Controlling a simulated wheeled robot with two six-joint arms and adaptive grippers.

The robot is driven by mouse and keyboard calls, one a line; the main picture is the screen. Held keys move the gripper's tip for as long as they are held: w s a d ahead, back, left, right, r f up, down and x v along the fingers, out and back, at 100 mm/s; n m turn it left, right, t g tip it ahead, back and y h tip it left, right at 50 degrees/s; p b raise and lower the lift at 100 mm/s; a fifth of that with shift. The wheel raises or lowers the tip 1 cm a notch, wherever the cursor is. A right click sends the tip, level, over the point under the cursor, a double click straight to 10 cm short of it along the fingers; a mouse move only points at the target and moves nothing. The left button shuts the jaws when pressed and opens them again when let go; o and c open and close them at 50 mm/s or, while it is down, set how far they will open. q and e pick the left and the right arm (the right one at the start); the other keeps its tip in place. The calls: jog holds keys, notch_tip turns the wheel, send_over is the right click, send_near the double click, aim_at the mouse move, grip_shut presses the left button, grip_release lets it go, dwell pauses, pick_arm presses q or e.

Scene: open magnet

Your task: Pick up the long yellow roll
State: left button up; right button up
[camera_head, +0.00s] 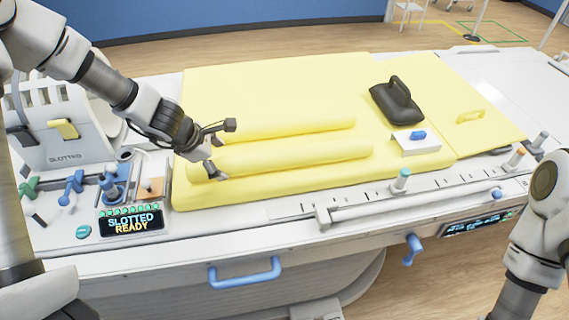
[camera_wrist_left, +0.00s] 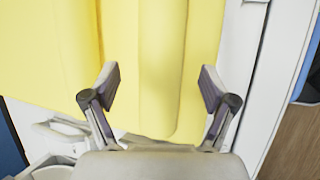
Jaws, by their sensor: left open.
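Two long yellow rolls lie side by side on a yellow mat (camera_head: 440,80): a front roll (camera_head: 300,155) and a rear roll (camera_head: 290,125). I cannot tell for sure which is the longer. My left gripper (camera_head: 226,150) is open and empty above their left ends, its fingers spread across the front roll. In the left wrist view the gripper (camera_wrist_left: 160,86) has one finger on each side of a yellow roll (camera_wrist_left: 160,60), apart from it as far as I can tell. My right gripper is out of view.
A black handled block (camera_head: 396,104) and a white holder with a blue piece (camera_head: 417,138) stand right of the rolls. A slotted rack (camera_head: 65,135) and a display reading "SLOTTED READY" (camera_head: 132,220) are at left. A rail (camera_head: 410,195) runs along the front.

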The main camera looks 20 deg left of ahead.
aim_at(224, 163)
pick_arm(q)
jog(key=b+x, duration=0.1)
jog(key=x, duration=0.2)
jog(key=shift+f+b, duration=0.3)
jog(key=shift+b, duration=0.1)
jog(key=shift+w, duration=0.15)
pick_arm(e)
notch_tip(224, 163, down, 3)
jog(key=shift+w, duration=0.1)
pick_arm(q)
jog(key=shift+r, duration=0.1)
jog(key=c, duration=1.3)
